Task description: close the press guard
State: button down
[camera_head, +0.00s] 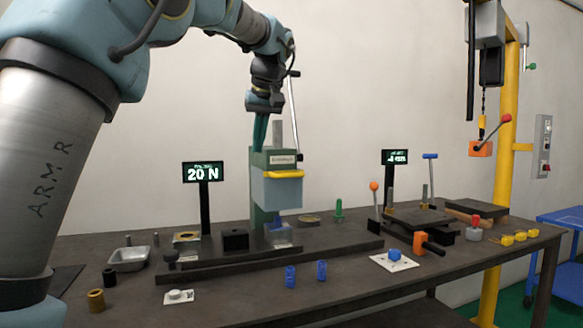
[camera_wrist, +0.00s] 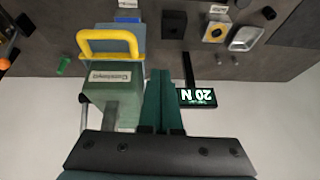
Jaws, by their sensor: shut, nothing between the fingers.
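The press (camera_head: 263,160) is a green column standing on a long dark base on the bench. Its guard (camera_head: 282,192) is a clear bluish panel with a yellow handle (camera_head: 284,174) along its top edge. The guard hangs at the front of the press head, above the fixture at its foot. In the wrist view the yellow handle (camera_wrist: 108,42) and guard (camera_wrist: 121,47) show at upper left. My gripper (camera_head: 259,138) is beside the left of the press head, pointing down, with its teal fingers (camera_wrist: 160,85) together and empty. The handle is apart from the fingers.
A display reading 20 N (camera_head: 204,172) stands left of the press. A black block (camera_head: 235,240) and a metal tray (camera_head: 128,258) are on the bench to the left. A lever with a dark knob (camera_head: 299,157) is at the press's right. An orange-handled tool (camera_head: 429,243) lies farther right.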

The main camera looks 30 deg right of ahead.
jog(key=s+d+r+t, duration=0.1)
jog(key=s+d+r, duration=0.6)
jog(key=b, duration=0.1)
send_over(291, 204)
jog(key=s+a, duration=0.3)
jog(key=s, duration=0.2)
jog(key=shift+h, duration=0.3)
jog(key=f, duration=0.7)
jog(key=shift+w+f, duration=0.25)
jog(key=shift+f, duration=0.05)
jog(key=f, duration=0.4)
jog(key=shift+s+f, duration=0.1)
jog(key=shift+s, duration=0.2)
notch_tip(291, 204, down, 11)
jog(key=b, duration=0.7)
